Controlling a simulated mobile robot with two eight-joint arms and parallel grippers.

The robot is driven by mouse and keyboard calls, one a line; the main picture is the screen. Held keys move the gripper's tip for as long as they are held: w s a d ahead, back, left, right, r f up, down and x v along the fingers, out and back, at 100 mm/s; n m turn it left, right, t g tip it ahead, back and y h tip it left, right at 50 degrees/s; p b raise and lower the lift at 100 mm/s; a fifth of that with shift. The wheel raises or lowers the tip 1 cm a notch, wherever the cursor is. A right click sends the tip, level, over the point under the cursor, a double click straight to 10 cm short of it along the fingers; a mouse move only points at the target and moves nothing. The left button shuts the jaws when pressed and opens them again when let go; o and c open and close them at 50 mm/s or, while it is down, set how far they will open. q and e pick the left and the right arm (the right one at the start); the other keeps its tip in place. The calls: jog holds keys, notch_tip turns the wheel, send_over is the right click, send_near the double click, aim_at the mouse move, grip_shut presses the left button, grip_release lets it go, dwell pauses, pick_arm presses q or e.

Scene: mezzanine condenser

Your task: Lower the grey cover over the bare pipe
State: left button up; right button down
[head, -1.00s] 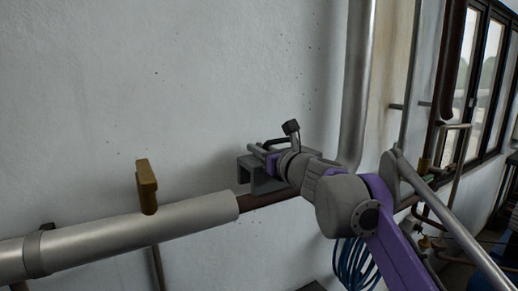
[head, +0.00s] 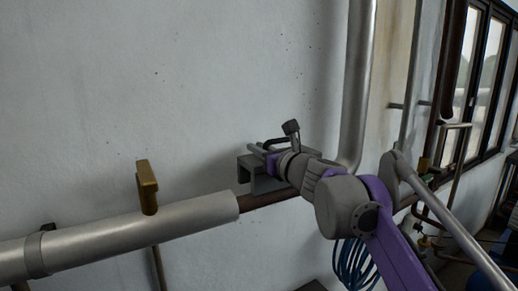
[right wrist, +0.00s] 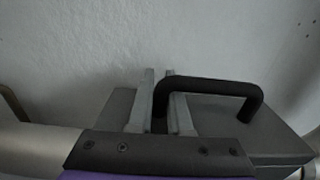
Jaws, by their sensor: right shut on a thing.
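The grey cover (head: 246,168) is an upside-down channel with a black bar handle (head: 277,141) on top. In the head view it sits at the bare brown pipe (head: 268,199), close to the wall; my arm hides its right part. I cannot tell whether it touches the pipe. My right gripper (head: 262,149) is shut on the handle. In the right wrist view the fingers (right wrist: 164,103) pinch the handle's left leg (right wrist: 160,96), above the cover's top (right wrist: 235,115). My left gripper is not in view.
A silver-clad pipe (head: 180,220) with a brass valve handle (head: 147,186) runs left of the bare stretch. A vertical silver pipe (head: 358,80) stands to the right. Blue cable coils (head: 355,263) hang below my arm. The wall (head: 200,80) above is clear.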

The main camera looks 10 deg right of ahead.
aim_at(275, 184)
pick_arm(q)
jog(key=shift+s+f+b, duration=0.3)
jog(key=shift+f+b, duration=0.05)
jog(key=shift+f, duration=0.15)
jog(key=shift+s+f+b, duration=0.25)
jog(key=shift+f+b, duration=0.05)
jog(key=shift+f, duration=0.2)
pick_arm(e)
jog(key=shift+f, duration=3.3)
jog(key=c, duration=0.8)
grip_release()
jog(key=shift+o, duration=0.2)
jog(key=shift+s, duration=0.1)
jog(key=b+v, duration=0.1)
jog(key=v, duration=0.9)
jog(key=shift+s+d, duration=0.15)
jog(key=shift+s, duration=0.2)
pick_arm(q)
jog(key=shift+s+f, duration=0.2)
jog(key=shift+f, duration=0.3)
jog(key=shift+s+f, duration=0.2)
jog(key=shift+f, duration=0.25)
